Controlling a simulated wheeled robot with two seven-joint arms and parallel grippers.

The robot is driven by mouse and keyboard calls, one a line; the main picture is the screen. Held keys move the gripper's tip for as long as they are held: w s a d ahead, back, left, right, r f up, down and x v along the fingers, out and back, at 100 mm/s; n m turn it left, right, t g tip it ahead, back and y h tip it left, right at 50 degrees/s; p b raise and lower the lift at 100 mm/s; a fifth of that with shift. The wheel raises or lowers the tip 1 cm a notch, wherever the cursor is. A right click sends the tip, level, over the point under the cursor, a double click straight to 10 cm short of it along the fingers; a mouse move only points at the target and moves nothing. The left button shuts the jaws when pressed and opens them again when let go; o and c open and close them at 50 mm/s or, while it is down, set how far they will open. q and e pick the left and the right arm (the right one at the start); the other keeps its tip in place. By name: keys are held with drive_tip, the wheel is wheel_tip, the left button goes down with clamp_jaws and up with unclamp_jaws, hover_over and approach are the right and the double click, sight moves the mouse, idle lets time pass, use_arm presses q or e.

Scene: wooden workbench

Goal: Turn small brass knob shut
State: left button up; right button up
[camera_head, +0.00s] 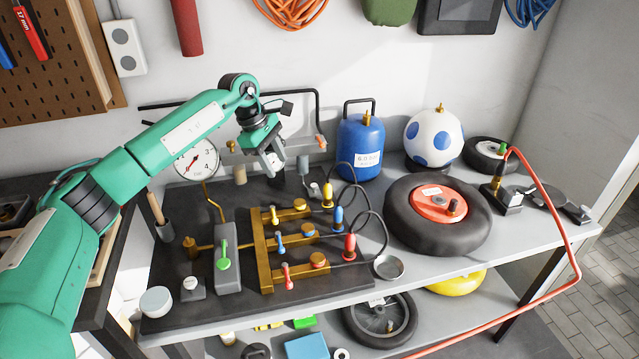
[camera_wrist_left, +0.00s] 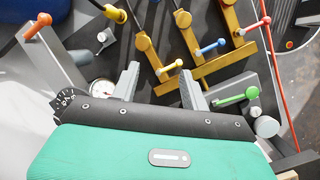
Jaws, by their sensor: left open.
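A brass manifold (camera_head: 262,252) lies on the dark board, with yellow (camera_head: 273,214), blue (camera_head: 280,241) and red (camera_head: 287,272) levers on its branches. Round brass pieces, such as the one on the yellow branch (camera_head: 300,204), sit on the branches; a small brass piece (camera_head: 232,146) stands near the gauge. I cannot tell which is the small brass knob. My left gripper (camera_head: 274,164) is open and empty, above the board behind the manifold. In the left wrist view its two fingers (camera_wrist_left: 161,86) are apart, with the manifold (camera_wrist_left: 200,72) beyond them. My right gripper is not in view.
A gauge (camera_head: 197,160) and a grey block with a green lever (camera_head: 224,255) stand left of the manifold. Black hoses (camera_head: 381,222) arch beside the manifold.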

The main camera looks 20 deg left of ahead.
use_arm(q)
drive_tip(key=s+d+f+h, duration=0.1)
drive_tip(key=d+f+h, duration=0.2)
drive_tip(key=d, duration=0.8)
drive_tip(key=shift+d+n+t+h, duration=0.3)
drive_tip(key=shift+d+t+h, duration=0.1)
drive_tip(key=shift+h, duration=0.2)
